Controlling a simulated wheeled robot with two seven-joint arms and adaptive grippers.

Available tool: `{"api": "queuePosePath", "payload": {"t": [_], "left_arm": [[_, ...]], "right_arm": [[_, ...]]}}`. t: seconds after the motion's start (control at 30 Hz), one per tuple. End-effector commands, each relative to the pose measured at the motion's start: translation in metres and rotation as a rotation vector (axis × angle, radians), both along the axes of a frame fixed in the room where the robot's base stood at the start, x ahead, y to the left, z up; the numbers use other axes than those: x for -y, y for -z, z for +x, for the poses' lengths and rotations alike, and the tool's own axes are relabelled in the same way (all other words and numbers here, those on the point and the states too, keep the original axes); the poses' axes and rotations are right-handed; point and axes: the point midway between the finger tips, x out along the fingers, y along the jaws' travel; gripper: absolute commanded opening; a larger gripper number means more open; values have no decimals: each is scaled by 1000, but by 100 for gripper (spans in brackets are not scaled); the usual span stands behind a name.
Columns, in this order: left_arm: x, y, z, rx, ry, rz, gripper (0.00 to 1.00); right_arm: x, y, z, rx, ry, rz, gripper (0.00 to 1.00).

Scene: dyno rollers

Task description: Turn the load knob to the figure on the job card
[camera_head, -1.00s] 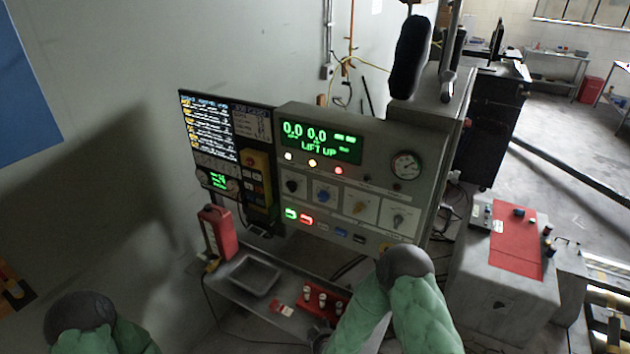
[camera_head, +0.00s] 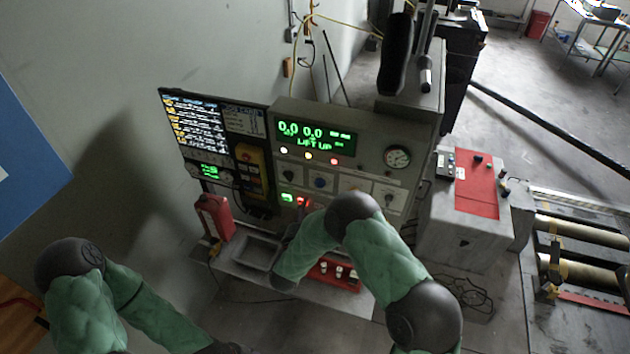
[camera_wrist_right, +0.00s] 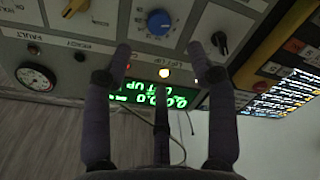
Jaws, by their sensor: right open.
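The control panel (camera_head: 370,135) carries a row of knobs on pale plates. My right arm hides part of the row. In the upside-down wrist view, the blue knob (camera_wrist_right: 160,22) lies just beyond my right gripper (camera_wrist_right: 160,49), whose fingers are spread and empty. The black knob (camera_wrist_right: 220,42) is beside the right-hand fingertip. No label reading load is legible. A possible job card (camera_head: 245,120) beside the text screen is unreadable. My left gripper is out of view.
The green display (camera_head: 315,137) shows zeros and LIFT UP. A gauge (camera_head: 397,157) is at its right. Below are a grey tray (camera_head: 257,252), a red bottle-like container (camera_head: 214,217) and a red holder (camera_head: 340,283) on a shelf. A red-topped cabinet (camera_head: 478,185) stands at right.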

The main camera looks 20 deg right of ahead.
Motion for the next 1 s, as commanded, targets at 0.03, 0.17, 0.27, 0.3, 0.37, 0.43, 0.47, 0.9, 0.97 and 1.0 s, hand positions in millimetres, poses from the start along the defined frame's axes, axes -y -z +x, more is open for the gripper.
{"api": "queuePosePath", "payload": {"t": [0.03, 0.17, 0.27, 0.3, 0.37, 0.43, 0.47, 0.9, 0.97, 1.0], "left_arm": [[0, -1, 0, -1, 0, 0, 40], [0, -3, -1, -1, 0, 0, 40], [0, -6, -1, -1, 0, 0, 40], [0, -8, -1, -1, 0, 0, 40], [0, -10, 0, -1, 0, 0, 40], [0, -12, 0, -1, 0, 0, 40], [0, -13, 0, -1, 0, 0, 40], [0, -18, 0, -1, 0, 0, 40], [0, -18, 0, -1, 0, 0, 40], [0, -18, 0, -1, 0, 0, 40]], "right_arm": [[2, 0, 2, 0, 2, -1, 58], [10, 1, 15, 0, 5, 1, 58], [19, 0, 30, 1, 6, 1, 58], [23, 0, 36, 0, 4, 1, 58], [29, 0, 46, 1, 4, 2, 58], [34, 0, 56, 0, 3, 0, 58], [37, 0, 61, 1, 3, 1, 58], [54, 1, 92, -1, 0, 1, 58], [54, 1, 92, -1, -1, 0, 58], [54, 1, 92, -1, -1, 0, 58]]}}
